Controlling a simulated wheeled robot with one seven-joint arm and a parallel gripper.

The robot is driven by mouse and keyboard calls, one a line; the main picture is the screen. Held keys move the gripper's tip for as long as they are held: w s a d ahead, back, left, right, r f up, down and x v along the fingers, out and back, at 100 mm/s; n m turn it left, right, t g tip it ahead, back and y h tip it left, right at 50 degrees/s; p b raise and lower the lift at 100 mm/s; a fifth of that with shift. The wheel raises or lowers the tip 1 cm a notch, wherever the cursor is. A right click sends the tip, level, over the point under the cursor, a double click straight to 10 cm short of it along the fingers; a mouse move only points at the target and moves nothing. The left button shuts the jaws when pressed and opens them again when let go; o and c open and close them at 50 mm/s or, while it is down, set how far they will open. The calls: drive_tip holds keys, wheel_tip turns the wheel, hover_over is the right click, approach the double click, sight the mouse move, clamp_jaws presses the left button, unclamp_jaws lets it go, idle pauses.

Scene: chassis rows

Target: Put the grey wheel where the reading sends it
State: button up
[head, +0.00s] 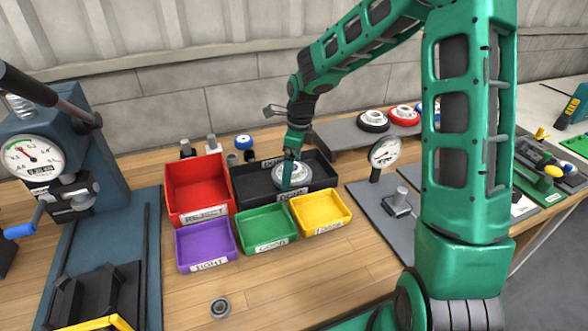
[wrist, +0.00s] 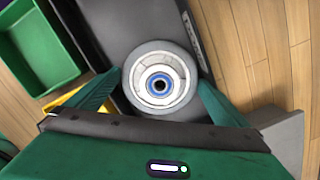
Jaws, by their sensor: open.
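The grey wheel (head: 298,172) with a pale hub lies in the long black bin (head: 247,188) behind the green and yellow bins. My gripper (head: 289,182) is down at that bin, in front of the wheel. In the wrist view the wheel (wrist: 160,82) faces the camera, hub and blue ring showing, between the two green fingers (wrist: 158,100). The jaws are open; whether either finger touches the tyre I cannot tell. A dial gauge (head: 385,152) stands on a grey plate at right. Another dial (head: 34,158) with a small digital readout is on the blue press at left.
The red bin (head: 198,188) reads REJECT. Purple (head: 206,245), green (head: 265,230) and yellow (head: 320,213) bins stand in front; their labels are small. A small ring (head: 220,308) lies on the bare wood. Red and black wheels sit on the grey shelf (head: 350,137).

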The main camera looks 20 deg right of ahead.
wheel_tip(320, 180, up, 11)
drive_tip(key=d, duration=0.1)
drive_tip(key=s+d+r+n+h, duration=0.1)
drive_tip(key=s+d+r+n, duration=0.1)
drive_tip(key=s+d+n, duration=0.5)
drive_tip(key=s+d+r+n+h, duration=0.15)
drive_tip(key=s+d, duration=0.25)
drive_tip(key=s, duration=0.7)
drive_tip(key=s+d+f+n, duration=0.1)
drive_tip(key=s+n, duration=0.4)
drive_tip(key=s, duration=0.4)
drive_tip(key=s+d+f+n+y, duration=0.1)
drive_tip(key=s+d+n, duration=0.1)
drive_tip(key=s+n, duration=0.3)
drive_tip(key=s, duration=0.4)
drive_tip(key=shift+s+d+f+g, duration=0.15)
drive_tip(key=shift+d+f+g, duration=0.15)
drive_tip(key=shift+g, duration=0.1)
drive_tip(key=shift+a+y, duration=0.1)
drive_tip(key=shift+y, duration=0.15)
